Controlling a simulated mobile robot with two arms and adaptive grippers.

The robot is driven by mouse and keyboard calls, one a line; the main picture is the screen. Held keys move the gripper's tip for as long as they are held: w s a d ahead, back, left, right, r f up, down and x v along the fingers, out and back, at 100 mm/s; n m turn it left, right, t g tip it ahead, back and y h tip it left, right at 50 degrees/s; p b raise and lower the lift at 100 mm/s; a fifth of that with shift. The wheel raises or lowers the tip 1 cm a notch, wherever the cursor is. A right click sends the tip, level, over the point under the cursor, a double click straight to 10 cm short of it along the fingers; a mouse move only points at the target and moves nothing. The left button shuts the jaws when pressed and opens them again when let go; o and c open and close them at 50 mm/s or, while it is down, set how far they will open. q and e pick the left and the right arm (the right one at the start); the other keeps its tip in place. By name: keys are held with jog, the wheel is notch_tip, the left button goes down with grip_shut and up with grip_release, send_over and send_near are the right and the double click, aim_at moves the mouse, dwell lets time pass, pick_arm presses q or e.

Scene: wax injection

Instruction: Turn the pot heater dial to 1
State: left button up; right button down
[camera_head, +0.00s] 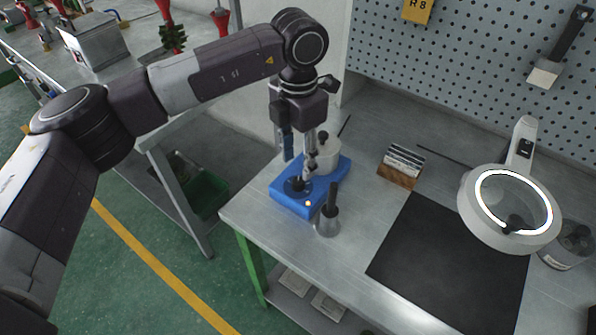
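The blue pot heater (332,186) sits near the left end of the metal bench. A pale pot (328,157) with a dark knob stands on its back part. A dark round dial (295,187) is on its front left part, and a small orange light glows beside it. My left gripper (308,172) points down over the heater, with its fingertips close to the dial. I cannot tell whether it touches the dial, and the finger gap is unclear. The dial's marks are too small to read. My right gripper is out of view.
A metal cup with a dark-handled tool (328,219) stands just right of the heater's front. A card holder (400,167), a black mat (448,270) and a ring-lit magnifier lamp (467,207) lie further right. A pegboard (470,70) rises behind.

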aim_at(298, 181)
pick_arm(q)
notch_tip(298, 181, up, 6)
dwell(0.7)
